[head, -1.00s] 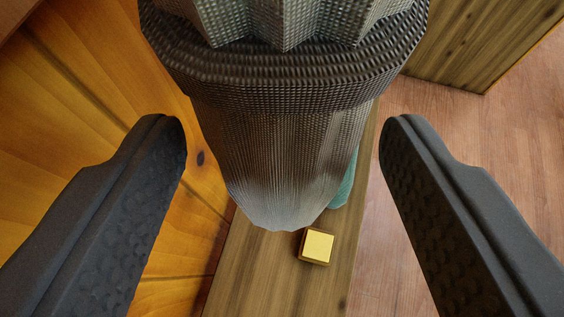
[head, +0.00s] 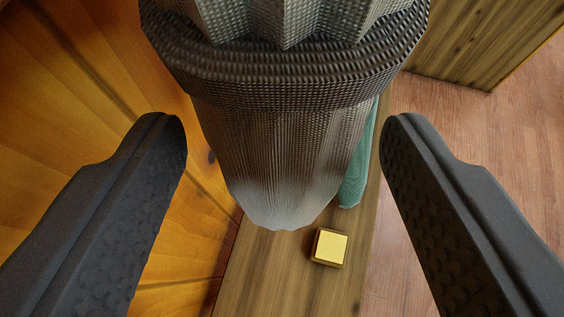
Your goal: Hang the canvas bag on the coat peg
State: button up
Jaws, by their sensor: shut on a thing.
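The canvas bag (head: 275,165) is a grey woven thing with a thick folded rim and a pleated, paler lower end. It fills the upper middle of the head view, between the two dark fingers of my gripper (head: 285,140). My gripper is shut on the bag and holds it above a wooden surface. The exact contact of the fingers with the bag is hard to make out. The top of the bag is cut off by the picture's upper edge. No coat peg shows in this view.
An orange plank wall (head: 60,110) stands at the left. Below the bag runs a narrow wooden surface (head: 265,280) with a small yellow-topped block (head: 330,247) and a teal thing (head: 356,175), partly hidden by the bag. A wooden piece (head: 470,40) stands upper right; reddish floor (head: 490,150) is open at right.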

dwell(0.4)
jog(key=o, duration=1.2)
jog(key=shift+o, duration=0.2)
jog(key=d+v, duration=0.1)
jog(key=v, duration=1.3)
notch_tip(320, 180, up, 20)
jog(key=s+t+y, duration=0.1)
jog(key=s+t, duration=0.1)
jog(key=s, duration=0.1)
jog(key=s+d+r, duration=0.2)
jog(key=s+r, duration=0.5)
jog(key=r, duration=0.3)
jog(key=s+d+r+t, duration=0.1)
jog(key=s+r, duration=0.6)
jog(key=r, duration=0.4)
jog(key=shift+s+d+r+n+p, duration=0.2)
jog(key=shift+d+n+p, duration=0.1)
jog(key=shift+d+p, duration=0.15)
